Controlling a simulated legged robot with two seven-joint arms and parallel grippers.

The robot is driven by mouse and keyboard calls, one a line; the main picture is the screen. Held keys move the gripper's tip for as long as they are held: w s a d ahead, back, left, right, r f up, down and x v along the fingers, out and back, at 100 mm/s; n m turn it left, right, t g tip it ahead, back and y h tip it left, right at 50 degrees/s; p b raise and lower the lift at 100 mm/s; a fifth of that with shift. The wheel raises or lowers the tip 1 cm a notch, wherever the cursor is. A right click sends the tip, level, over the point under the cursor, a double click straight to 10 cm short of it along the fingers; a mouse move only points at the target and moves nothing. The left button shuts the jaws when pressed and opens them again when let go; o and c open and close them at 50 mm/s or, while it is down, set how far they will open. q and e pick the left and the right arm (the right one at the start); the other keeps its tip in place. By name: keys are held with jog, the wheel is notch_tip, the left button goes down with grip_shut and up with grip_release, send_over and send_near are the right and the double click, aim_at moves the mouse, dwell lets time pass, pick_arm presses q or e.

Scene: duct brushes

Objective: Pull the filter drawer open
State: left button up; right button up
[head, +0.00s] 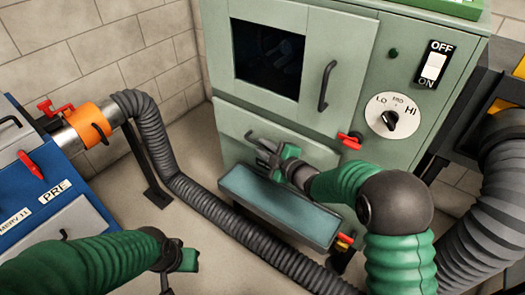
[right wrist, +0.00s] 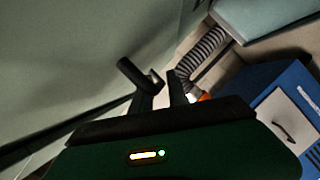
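The green cabinet's lower front panel (head: 232,125) is flush with the cabinet; I take it as the filter drawer, though no label shows. A dark bar handle (head: 258,139) crosses it, and a dark bar end, likely this handle, shows in the right wrist view (right wrist: 132,72). My right gripper (head: 268,150) is at the handle, and its fingers (right wrist: 160,95) stand apart with a gap between them. The bar end is beside the left finger; I cannot tell if they touch. My left gripper (head: 178,262) is low at the left, away from the cabinet; its fingers are unclear.
A teal-topped ledge (head: 280,200) juts out below the panel. The upper door has a black handle (head: 327,86). A red lever (head: 350,140) sits right of the panel. A blue unit (head: 28,170) labelled PRE stands left, with a ribbed hose (head: 190,190) crossing the floor.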

jog(key=shift+w+a, duration=0.3)
jog(key=shift+w, duration=0.1)
grip_shut()
jog(key=shift+s+f, duration=0.1)
jog(key=shift+f, duration=0.05)
dwell(1.0)
